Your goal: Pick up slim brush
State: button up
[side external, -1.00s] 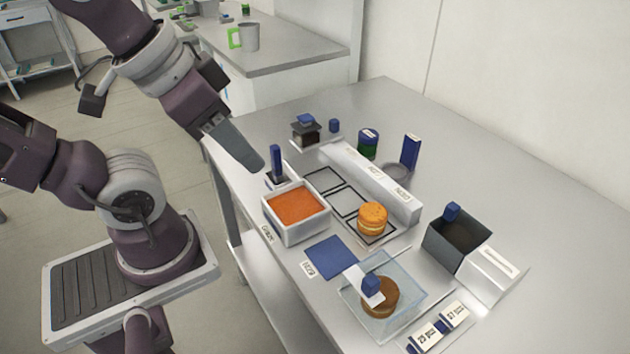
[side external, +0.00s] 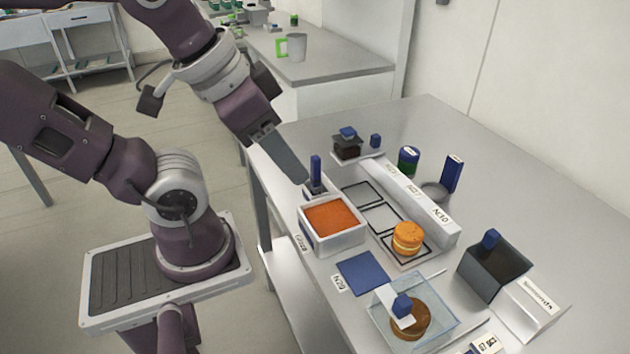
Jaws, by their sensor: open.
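An upright slim blue handle (side external: 316,168), which looks like the slim brush, stands in a small dark-and-white holder behind the orange-filled tray. Its lower end is hidden. My gripper (side external: 304,181) points down and to the right from the upper left, with its long grey fingers ending just left of the blue handle. The fingers overlap in this view, so the gap between them is hidden. My gripper is open and holds nothing visible. Whether it touches the handle or its holder cannot be told.
The white tray of orange filling (side external: 304,236) stands just in front. A blue mat (side external: 362,273), a clear tray (side external: 440,334) and a long white labelled block (side external: 436,226) are nearby. An orange filled round (side external: 408,239) sits in an outlined square.

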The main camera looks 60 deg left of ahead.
jog(key=n+g, duration=0.6)
jog(key=n, duration=1.2)
send_over(316, 174)
jog(key=a, duration=0.1)
jog(key=f, duration=1.4)
jog(key=shift+w, duration=0.35)
notch_tip(316, 174, down, 7)
jog(key=shift+s+f, duration=0.15)
jog(key=shift+f, duration=0.05)
grip_shut()
